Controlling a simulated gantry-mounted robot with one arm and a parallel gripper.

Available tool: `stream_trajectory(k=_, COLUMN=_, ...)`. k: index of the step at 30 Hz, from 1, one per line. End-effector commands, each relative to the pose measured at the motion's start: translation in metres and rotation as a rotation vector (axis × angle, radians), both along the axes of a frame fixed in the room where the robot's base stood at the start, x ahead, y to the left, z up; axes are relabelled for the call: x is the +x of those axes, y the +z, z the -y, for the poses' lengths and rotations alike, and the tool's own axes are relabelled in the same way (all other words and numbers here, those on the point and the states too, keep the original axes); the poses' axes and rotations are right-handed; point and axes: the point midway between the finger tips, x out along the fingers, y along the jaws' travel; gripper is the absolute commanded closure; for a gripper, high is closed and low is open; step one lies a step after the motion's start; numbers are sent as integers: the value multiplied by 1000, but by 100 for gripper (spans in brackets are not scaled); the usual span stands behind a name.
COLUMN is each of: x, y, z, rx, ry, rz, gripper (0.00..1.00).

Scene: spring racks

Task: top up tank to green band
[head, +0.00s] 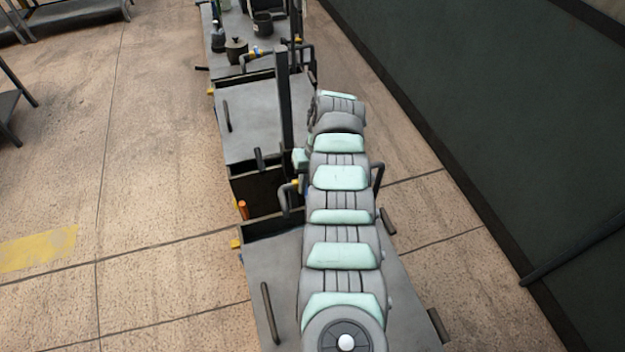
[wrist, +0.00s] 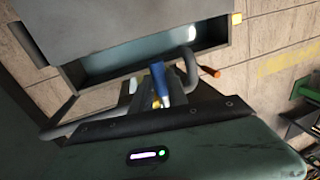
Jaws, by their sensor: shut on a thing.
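In the wrist view, an open grey tank (wrist: 215,38) holds a pale bluish surface that looks like liquid, with the far part covered by a grey panel. No green band can be made out. A grey bent pipe (wrist: 190,72) rises beside a blue upright piece (wrist: 158,82), which looks like a tap lever. My gripper (wrist: 157,100) is at this blue piece and shut on it, though the fingertips are partly hidden by the dark housing. In the head view my arm hides the gripper. A bent pipe (head: 284,198) stands beside dark open bins there.
An orange cylinder (head: 242,210) is by the bins; it also shows in the wrist view (wrist: 210,72). A dark post (head: 284,100) stands close to my arm. Pots (head: 237,50) stand on the far bench.

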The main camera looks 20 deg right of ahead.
Motion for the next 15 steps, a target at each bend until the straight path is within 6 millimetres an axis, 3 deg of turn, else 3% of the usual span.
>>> stream_trajectory(k=15, x=1, y=0, z=-9, rx=-1, ry=56, rz=0, gripper=100)
